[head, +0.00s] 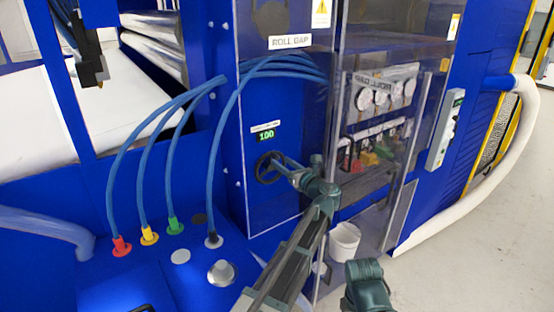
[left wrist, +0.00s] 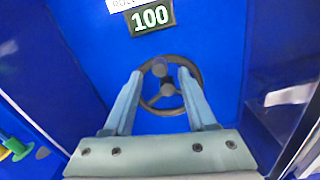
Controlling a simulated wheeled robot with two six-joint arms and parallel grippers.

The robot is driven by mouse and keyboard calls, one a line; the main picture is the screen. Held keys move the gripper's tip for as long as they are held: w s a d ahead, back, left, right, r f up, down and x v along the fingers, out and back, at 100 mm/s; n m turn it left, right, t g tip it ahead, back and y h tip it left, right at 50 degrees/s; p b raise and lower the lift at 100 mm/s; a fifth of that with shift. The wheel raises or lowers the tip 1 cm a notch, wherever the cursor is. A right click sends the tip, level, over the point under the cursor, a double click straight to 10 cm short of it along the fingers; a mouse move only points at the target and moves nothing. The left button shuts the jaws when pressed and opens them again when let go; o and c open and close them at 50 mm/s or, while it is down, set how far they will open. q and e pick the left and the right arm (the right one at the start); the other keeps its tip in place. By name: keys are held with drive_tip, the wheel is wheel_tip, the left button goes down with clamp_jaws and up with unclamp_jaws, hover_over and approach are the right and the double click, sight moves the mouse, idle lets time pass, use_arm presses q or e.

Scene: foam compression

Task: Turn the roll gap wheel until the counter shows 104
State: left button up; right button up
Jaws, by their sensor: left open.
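The roll gap wheel (head: 260,168) is a small dark handwheel on the blue panel under the ROLL GAP sign. It also shows in the left wrist view (left wrist: 167,89), with a round hub and spokes. The counter (head: 265,136) above it reads 100 in the head view, and the left wrist view (left wrist: 151,17) shows the same number. My left gripper (head: 281,164) is at the wheel, pointing at its face. In the left wrist view its two fingers (left wrist: 160,76) are apart, one on each side of the hub. I cannot tell whether they touch the wheel.
A clear guard (head: 335,150) stands right of the wheel, with gauges (head: 381,96) behind it. Blue hoses (head: 215,155) arc left of the wheel to coloured fittings (head: 148,236) on the blue deck. A white bucket (head: 344,241) is below right.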

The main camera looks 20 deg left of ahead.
sight(278, 159)
use_arm(q)
drive_tip(key=shift+x, duration=2.1)
clamp_jaws()
